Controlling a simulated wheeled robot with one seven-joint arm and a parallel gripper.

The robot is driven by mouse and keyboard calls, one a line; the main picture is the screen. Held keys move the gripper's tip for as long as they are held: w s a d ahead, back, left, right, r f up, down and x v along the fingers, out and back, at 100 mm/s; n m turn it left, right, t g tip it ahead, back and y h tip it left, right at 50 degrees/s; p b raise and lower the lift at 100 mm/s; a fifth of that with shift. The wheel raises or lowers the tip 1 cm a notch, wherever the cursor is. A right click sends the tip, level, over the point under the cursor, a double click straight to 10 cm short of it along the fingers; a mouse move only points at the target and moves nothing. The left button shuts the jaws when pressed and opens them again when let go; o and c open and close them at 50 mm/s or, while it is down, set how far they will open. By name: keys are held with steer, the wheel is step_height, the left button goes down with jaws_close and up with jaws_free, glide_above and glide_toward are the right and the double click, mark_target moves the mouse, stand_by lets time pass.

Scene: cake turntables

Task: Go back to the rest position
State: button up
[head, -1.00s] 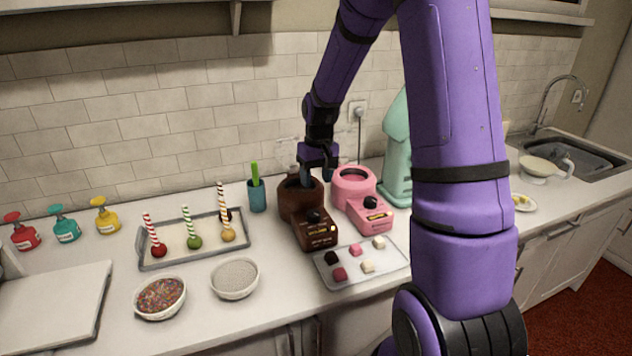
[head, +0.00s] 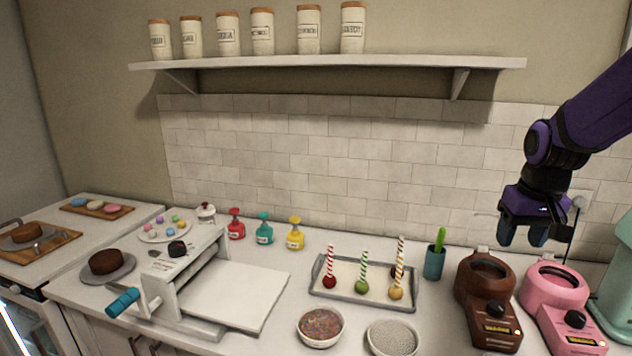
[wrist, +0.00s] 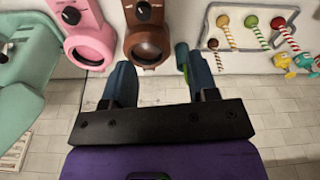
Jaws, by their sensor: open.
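My gripper (head: 524,236) is open and empty. In the head view it hangs in the air above and behind the brown melting pot (head: 487,290) and the pink melting pot (head: 556,300), in front of the tiled wall. In the wrist view its two blue fingers (wrist: 152,85) are spread apart, with the brown pot (wrist: 149,48) and the pink pot (wrist: 92,45) beyond them. Nothing is between the fingers.
A teal cup (head: 433,263) with a green handle stands left of the brown pot. A tray (head: 335,294) holds several striped-stick apples. Two bowls, of sprinkles (head: 320,343) and grey beads (head: 393,352), are in front. A shelf (head: 330,62) with canisters hangs above.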

steer(key=s+a+r+t, duration=0.1)
steer(key=s+a+r, duration=0.1)
steer(key=s, duration=0.4)
steer(key=s+a+r+t, duration=0.1)
steer(key=s+a+r, duration=0.2)
steer(key=s, duration=0.4)
steer(key=s+a+r+n+t, duration=0.1)
steer(key=s+a+r, duration=0.1)
steer(key=s+r, duration=0.2)
steer(key=shift+s+a+r, duration=0.15)
steer(key=shift+s+a, duration=0.05)
steer(key=shift+s, duration=1.05)
